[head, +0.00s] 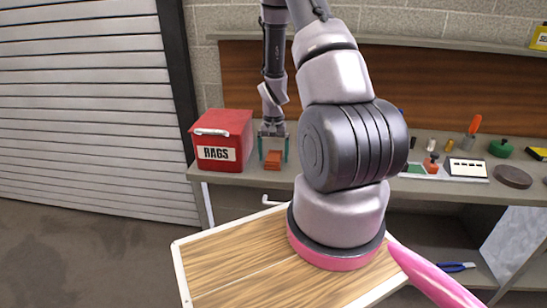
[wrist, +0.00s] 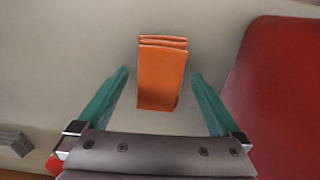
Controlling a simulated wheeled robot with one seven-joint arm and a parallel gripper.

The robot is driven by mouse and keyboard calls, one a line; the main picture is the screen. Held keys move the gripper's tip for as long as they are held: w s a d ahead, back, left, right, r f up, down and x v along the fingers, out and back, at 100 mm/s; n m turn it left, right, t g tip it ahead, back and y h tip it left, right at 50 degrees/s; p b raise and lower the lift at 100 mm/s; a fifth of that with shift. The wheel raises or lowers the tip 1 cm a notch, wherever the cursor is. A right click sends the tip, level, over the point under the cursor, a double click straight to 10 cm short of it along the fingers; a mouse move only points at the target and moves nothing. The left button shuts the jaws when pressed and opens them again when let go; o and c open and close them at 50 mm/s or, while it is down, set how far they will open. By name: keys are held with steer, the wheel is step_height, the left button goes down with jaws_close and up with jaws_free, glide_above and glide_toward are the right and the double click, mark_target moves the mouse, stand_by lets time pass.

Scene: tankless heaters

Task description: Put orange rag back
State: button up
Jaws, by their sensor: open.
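The orange rag (head: 272,160) is a folded stack lying on the workbench, just right of the red box. In the wrist view the rag (wrist: 162,74) lies ahead of and between my fingers, with gaps on both sides. My gripper (head: 273,147) has two teal fingers, which are spread apart above the rag with nothing held. It also shows in the wrist view (wrist: 160,88). The red box labelled RAGS (head: 222,140) has a lid with a light handle, and the lid looks shut. Part of the red box shows at the right of the wrist view (wrist: 280,95).
The workbench (head: 255,184) runs along the wall. To the right stand a green item (head: 500,148), a dark disc (head: 513,176) and an orange-handled tool (head: 474,125). My arm hides the bench's middle. A grey block (wrist: 14,143) shows at the wrist view's left.

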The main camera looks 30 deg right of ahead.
step_height(320, 180, up, 12)
step_height(320, 180, up, 20)
steer(key=n+t, duration=0.1)
steer(key=t, duration=0.3)
glide_above(273, 156)
steer(key=s+a, duration=0.5)
steer(key=a, duration=0.2)
steer(key=s+a+r+t+y, duration=0.1)
steer(key=s+a+r, duration=0.2)
steer(key=s+r, duration=0.2)
steer(key=s+a+r+n+t+y, duration=0.1)
steer(key=s+a+r+t, duration=0.1)
steer(key=s+r, duration=0.4)
steer(key=s+a, duration=0.1)
steer(key=s, duration=0.2)
steer(key=shift+s+n, duration=0.25)
steer(key=shift+n, duration=0.05)
